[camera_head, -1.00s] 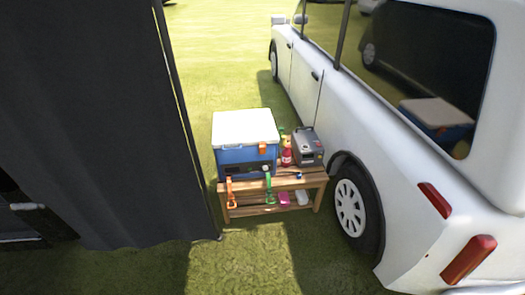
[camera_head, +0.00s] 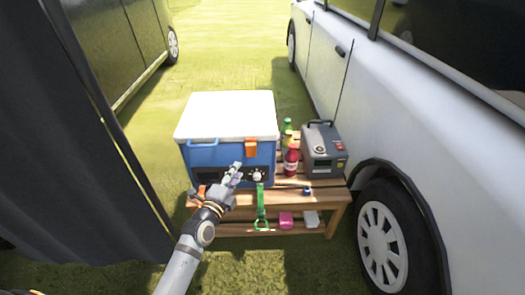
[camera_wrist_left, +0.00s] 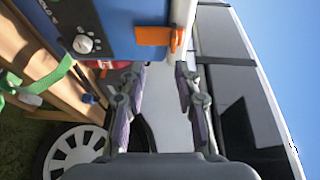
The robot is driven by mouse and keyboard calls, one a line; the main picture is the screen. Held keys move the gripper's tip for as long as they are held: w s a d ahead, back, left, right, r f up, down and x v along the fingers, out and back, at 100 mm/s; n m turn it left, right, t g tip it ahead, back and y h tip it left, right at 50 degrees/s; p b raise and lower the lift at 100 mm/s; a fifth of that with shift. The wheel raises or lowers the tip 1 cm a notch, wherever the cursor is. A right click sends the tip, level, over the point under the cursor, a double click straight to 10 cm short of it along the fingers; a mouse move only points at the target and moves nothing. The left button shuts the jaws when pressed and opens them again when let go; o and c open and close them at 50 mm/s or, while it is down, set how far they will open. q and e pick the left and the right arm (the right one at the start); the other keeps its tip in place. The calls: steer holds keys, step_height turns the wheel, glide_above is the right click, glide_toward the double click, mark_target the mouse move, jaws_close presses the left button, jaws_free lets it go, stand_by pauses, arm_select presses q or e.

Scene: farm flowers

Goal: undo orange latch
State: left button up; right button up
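The orange latch (camera_head: 251,147) is on the upper right front of the blue cooler (camera_head: 203,155), just under its white lid (camera_head: 226,112). In the left wrist view the orange latch (camera_wrist_left: 158,37) lies ahead of the fingers, against the blue wall and the pale lid edge. My left gripper (camera_head: 235,170) is in front of the cooler, below and left of the latch. In the left wrist view its two fingers (camera_wrist_left: 162,74) are apart with nothing between them, and the latch is beyond their tips. My right gripper is not in view.
The cooler stands on a wooden bench (camera_head: 330,198). To its right are a red bottle (camera_head: 291,160), a green bottle (camera_head: 286,130) and a grey machine (camera_head: 324,150). A green strap (camera_head: 261,205) hangs in front. A white car (camera_head: 420,120) is close on the right, a dark curtain (camera_head: 75,150) on the left.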

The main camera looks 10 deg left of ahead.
mark_target(250, 147)
arm_select(q)
steer(key=w, duration=0.3)
steer(key=w+r, duration=0.1)
steer(key=w, duration=0.2)
steer(key=w+d+r, duration=0.1)
steer(key=w, duration=0.2)
steer(key=shift+w+d, duration=0.1)
steer(key=shift+w, duration=0.5)
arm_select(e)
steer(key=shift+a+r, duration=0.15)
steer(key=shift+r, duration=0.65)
arm_select(q)
steer(key=shift+c, duration=0.4)
jaws_close()
steer(key=shift+f, duration=0.1)
